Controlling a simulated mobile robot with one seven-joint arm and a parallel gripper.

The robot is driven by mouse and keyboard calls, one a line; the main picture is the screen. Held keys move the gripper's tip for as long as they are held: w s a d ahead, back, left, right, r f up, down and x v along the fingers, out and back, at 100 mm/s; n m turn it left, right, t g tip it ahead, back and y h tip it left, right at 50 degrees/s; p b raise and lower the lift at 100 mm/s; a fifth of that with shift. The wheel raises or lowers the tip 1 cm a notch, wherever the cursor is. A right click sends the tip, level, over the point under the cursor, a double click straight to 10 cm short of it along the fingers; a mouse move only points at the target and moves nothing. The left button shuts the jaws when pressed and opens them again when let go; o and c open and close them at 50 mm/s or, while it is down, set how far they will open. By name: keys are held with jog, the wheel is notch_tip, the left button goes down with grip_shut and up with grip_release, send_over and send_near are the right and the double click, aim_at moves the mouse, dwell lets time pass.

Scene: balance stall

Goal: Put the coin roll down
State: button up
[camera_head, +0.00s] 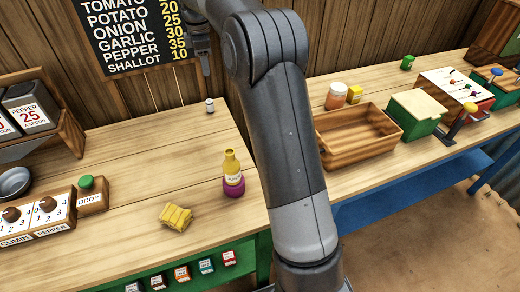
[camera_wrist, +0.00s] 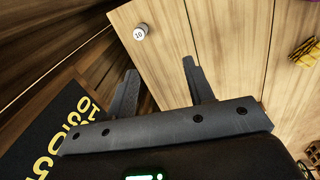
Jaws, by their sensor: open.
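A small pale cylinder (camera_head: 210,105) with a dark band stands upright on the counter near the back wall; it looks like the coin roll, though I cannot be sure. In the wrist view the cylinder (camera_wrist: 140,31) shows a dark mark like "10" on its end. My gripper (camera_wrist: 160,66) is open, with nothing between its fingers. The cylinder lies beyond the fingertips, apart from them. In the head view my gripper (camera_head: 205,68) is above and behind the cylinder, in front of the price board.
A yellow bottle (camera_head: 232,167) on a purple base and a yellow bundle (camera_head: 175,217) stand nearer the front. A wooden crate (camera_head: 357,150) and green box (camera_head: 416,112) are on the right. Dispensers (camera_head: 40,217) stand at left. Counter around the cylinder is clear; the price board (camera_head: 130,35) is close.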

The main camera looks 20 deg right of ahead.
jog(key=s+d+r+m+t, duration=0.1)
jog(key=s+r+m, duration=0.3)
jog(key=s, duration=0.7)
jog(key=s+r+m+t, duration=0.1)
jog(key=s+r+m, duration=0.4)
jog(key=s, duration=0.7)
jog(key=s+f+m+t, duration=0.1)
jog(key=s+f+m, duration=0.3)
jog(key=s, duration=0.6)
jog(key=s+d+f+m+t, duration=0.1)
jog(key=s+f+m, duration=0.2)
jog(key=s, duration=0.7)
jog(key=shift+s+d+f+m, duration=0.2)
jog(key=shift+f+m, duration=0.2)
jog(key=shift+f, duration=0.2)
